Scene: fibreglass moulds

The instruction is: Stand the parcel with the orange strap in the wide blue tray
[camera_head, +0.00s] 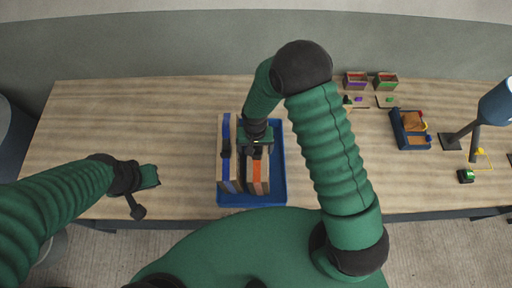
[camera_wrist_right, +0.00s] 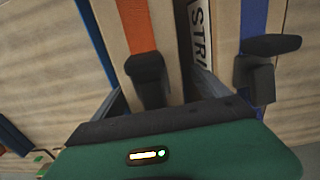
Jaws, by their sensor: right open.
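The wide blue tray (camera_head: 279,165) lies on the table in front of me. The parcel with the orange strap (camera_head: 257,172) appears to stand upright in it, right of a parcel with a blue strap (camera_head: 227,135). In the right wrist view the orange strap (camera_wrist_right: 150,25) and blue strap (camera_wrist_right: 254,25) run side by side, with a dark gap and printed lettering between. My right gripper (camera_head: 256,146) is open over the parcels.
Two small bins (camera_head: 356,81) (camera_head: 386,82) stand at the table's back. A blue holder with an orange piece (camera_head: 410,125) and a blue lamp-like stand (camera_head: 490,110) are at the right. Bare table (camera_head: 130,120) lies left of the tray.

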